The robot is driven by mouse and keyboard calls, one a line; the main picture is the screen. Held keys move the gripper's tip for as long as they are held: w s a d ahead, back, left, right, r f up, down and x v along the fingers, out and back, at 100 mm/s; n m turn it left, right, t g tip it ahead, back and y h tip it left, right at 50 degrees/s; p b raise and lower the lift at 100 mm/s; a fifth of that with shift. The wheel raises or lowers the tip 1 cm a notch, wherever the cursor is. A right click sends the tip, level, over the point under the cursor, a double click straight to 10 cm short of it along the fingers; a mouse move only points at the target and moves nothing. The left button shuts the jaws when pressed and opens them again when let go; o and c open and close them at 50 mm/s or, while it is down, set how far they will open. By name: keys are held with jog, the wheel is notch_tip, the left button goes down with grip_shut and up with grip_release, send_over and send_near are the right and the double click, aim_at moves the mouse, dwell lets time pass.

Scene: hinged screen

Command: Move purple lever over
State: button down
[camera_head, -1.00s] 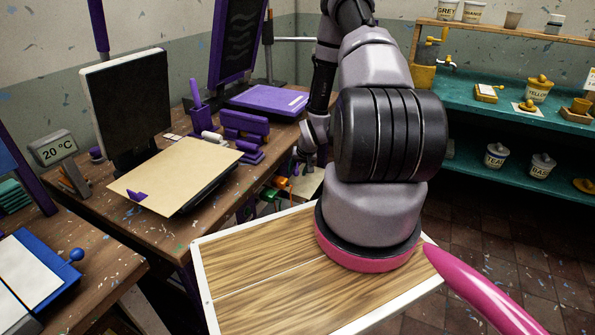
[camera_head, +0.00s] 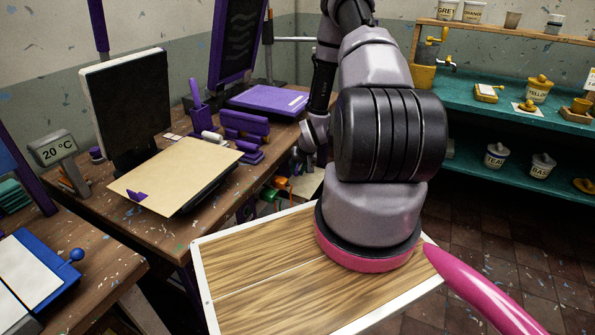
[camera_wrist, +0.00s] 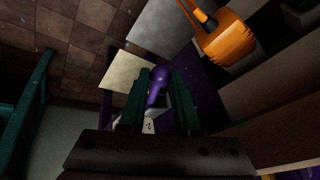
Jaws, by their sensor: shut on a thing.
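The purple lever (camera_wrist: 160,76) shows in the wrist view, with a rounded knob and a narrower shaft. It sits between the two dark green fingers of my gripper (camera_wrist: 161,88), which is shut on it. In the head view my arm blocks the gripper, and I cannot make out the held lever there.
A workbench holds a purple screen frame (camera_head: 238,45), a purple flat box (camera_head: 266,100) and a board with a paper sheet (camera_head: 175,175). Teal shelves (camera_head: 500,110) stand at right.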

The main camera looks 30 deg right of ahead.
jog(key=shift+a, duration=0.1)
dwell(0.6)
jog(key=shift+w+a+m+h, duration=0.2)
jog(key=shift+a+m+h, duration=0.1)
jog(key=shift+m, duration=0.4)
jog(key=c, duration=0.6)
grip_release()
jog(key=shift+r, duration=0.1)
jog(key=v, duration=1)
jog(key=shift+s+r, duration=0.2)
jog(key=shift+r, duration=0.05)
